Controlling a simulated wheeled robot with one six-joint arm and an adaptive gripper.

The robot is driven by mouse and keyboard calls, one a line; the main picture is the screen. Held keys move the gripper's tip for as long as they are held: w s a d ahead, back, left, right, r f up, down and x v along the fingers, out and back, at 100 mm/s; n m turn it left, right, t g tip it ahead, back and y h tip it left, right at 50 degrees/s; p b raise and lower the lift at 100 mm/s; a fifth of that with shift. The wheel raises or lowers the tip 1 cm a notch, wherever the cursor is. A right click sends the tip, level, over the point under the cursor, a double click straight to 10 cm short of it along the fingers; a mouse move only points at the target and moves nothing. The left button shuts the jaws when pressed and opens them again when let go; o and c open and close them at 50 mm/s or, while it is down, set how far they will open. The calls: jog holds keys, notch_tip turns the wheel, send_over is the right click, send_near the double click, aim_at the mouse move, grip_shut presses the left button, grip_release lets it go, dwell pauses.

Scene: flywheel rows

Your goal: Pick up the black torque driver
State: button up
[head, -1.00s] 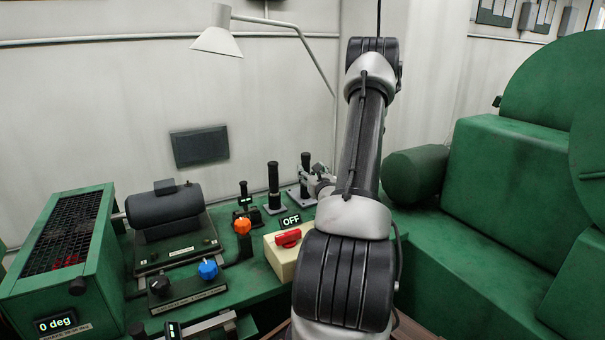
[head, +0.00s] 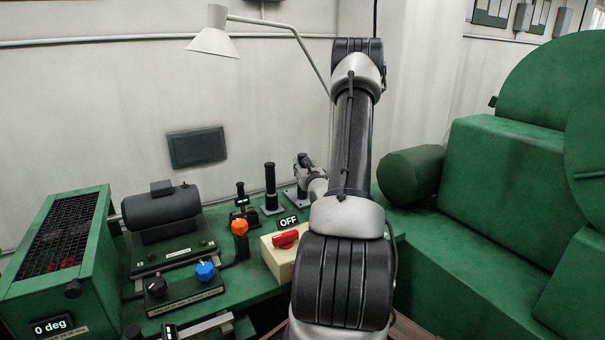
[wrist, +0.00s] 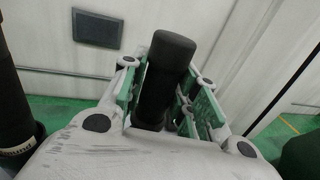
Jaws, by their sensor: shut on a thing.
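The black torque driver (wrist: 167,68) is a dark, round-ended cylinder between the fingers of my gripper (wrist: 165,88) in the wrist view. The fingers are shut on it, one on each side, and its rounded end sticks out beyond them. Its lower part is hidden by the gripper body. In the head view my gripper (head: 307,168) is at the back of the green bench, partly hidden by my arm. Only a small dark part of the driver (head: 303,159) shows there. I cannot tell whether it is still in its stand.
A similar black upright handle (head: 270,182) stands just left of my gripper. A smaller black lever (head: 241,196), an orange knob (head: 239,228) and a cream box with a red switch (head: 286,240) are nearby. A green cylinder (head: 411,174) lies to the right. The wall is behind.

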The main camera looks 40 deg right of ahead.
jog(key=shift+r, duration=0.1)
notch_tip(320, 180, up, 10)
jog(key=shift+f, duration=0.1)
dwell(0.5)
jog(key=o, duration=0.4)
grip_shut()
